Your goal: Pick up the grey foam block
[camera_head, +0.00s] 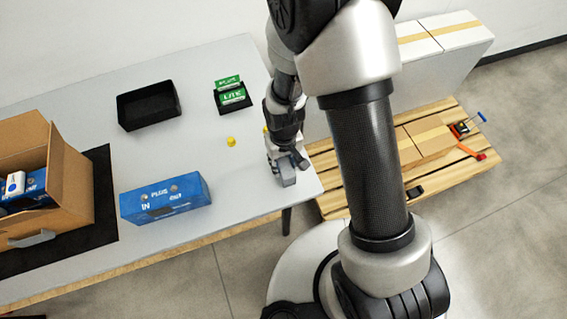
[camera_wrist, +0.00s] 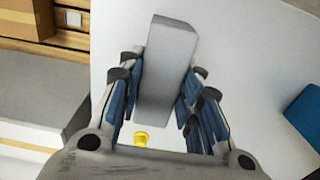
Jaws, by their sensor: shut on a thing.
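The grey foam block (camera_wrist: 165,70) is a plain grey bar. In the wrist view it lies lengthwise between the blue-padded fingers of my gripper (camera_wrist: 160,95), which is shut on it. In the head view my gripper (camera_head: 283,162) is at the right end of the white table, and the grey foam block (camera_head: 287,176) shows just below the fingers. I cannot tell whether the block touches the table or hangs slightly above it.
On the table (camera_head: 185,85) are a yellow knob-like piece (camera_head: 231,142), a blue box (camera_head: 166,198), a black tray (camera_head: 149,106), green cartons (camera_head: 232,96) and an open cardboard box (camera_head: 75,185) on a black mat. A wooden pallet (camera_head: 335,190) stands beyond the table's right edge.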

